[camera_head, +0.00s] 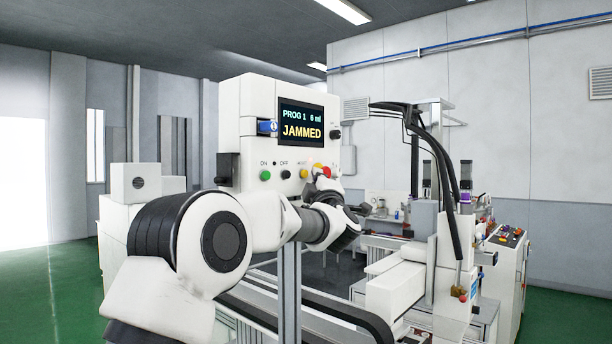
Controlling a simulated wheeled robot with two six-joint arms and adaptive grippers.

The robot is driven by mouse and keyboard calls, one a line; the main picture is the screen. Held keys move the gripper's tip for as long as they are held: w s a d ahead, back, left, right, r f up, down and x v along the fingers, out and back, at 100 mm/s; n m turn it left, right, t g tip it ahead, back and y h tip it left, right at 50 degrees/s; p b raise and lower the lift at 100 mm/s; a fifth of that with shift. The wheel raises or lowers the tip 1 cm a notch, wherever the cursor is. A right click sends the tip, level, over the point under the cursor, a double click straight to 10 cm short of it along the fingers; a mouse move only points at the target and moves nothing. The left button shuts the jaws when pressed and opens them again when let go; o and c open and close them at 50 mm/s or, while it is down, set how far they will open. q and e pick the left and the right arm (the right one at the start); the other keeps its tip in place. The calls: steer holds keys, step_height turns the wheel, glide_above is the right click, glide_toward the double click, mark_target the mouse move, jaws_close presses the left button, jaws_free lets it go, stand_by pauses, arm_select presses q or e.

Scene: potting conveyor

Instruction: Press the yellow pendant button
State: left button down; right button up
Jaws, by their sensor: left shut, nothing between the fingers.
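The white pendant box (256,104) has a screen (301,121) reading "PROG 1 6 ml" and "JAMMED". In the button row below the screen, a small yellow button (303,173) sits right of a dark button (285,174) and a green one (265,175). A red knob on a yellow base (322,170) is just right of it. My left gripper (323,185) is shut and empty, close to the lower right of the pendant face, just below the red knob. I cannot tell whether it touches anything. My right gripper is not in view.
A blue-and-black switch (267,127) and a black knob (335,134) are on the pendant. A conveyor and white machine (395,290) stand behind my arm to the right. A control cabinet (502,270) with several buttons stands farther right. Green floor (50,290) is open at left.

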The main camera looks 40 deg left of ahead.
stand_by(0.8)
arm_select(q)
steer(key=shift+a, duration=0.45)
steer(key=shift+w+a, duration=0.1)
steer(key=shift+a, duration=0.35)
stand_by(0.6)
steer(key=shift+d, duration=0.15)
steer(key=shift+d+b, duration=0.45)
steer(key=shift+d, duration=0.3)
steer(key=d, duration=0.5)
steer(key=shift+s+b, duration=0.35)
steer(key=shift+b, duration=0.05)
